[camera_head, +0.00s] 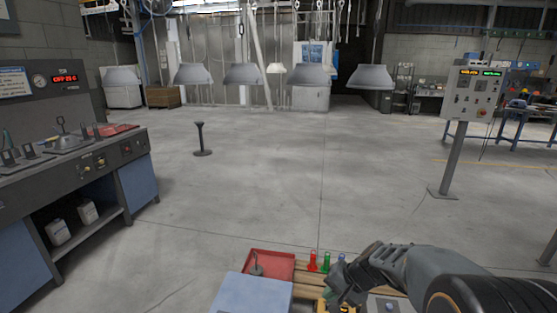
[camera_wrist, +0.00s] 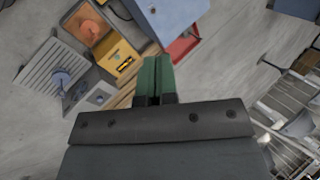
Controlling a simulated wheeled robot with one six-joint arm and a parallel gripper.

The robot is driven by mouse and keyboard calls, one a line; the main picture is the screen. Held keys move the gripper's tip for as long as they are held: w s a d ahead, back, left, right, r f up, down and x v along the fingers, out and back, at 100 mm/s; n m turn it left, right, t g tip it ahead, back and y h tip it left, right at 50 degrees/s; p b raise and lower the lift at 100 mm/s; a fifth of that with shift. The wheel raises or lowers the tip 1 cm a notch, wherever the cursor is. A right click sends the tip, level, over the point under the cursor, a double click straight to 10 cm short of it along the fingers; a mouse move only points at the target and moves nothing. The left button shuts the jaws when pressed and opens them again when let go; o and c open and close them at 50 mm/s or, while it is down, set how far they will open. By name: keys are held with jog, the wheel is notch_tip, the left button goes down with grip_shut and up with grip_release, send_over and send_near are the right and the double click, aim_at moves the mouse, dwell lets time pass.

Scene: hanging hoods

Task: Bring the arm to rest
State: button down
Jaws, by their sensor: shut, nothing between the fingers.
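My arm reaches in from the lower right in the head view. My gripper (camera_head: 330,294) is low, above the wooden bench top, just right of the blue box. In the wrist view my gripper (camera_wrist: 156,68) shows two green fingers side by side, touching, with nothing between them. The fingers point toward the edge of the blue box (camera_wrist: 166,14) and a strip of wood. Part of the bench top is hidden behind my arm.
The blue box (camera_head: 250,294) and a red tray (camera_head: 270,262) are at the bench's left. Red (camera_head: 313,261) and green (camera_head: 326,263) pieces stand beside the tray. A yellow box (camera_wrist: 120,60) lies near the fingers. Several grey hoods (camera_head: 242,75) hang far back. The floor between is mostly clear.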

jog(key=s+d+r+n+h+p, duration=0.1)
jog(key=s+r+n+h+p, duration=0.2)
jog(key=s+r, duration=0.3)
jog(key=s+d+r+n+h+p, duration=0.1)
jog(key=s+r+p, duration=0.4)
jog(key=r, duration=0.7)
jog(key=shift+s+d+n+t+h+p, duration=0.4)
jog(key=shift+s+n+h, duration=0.55)
jog(key=shift+s, duration=0.2)
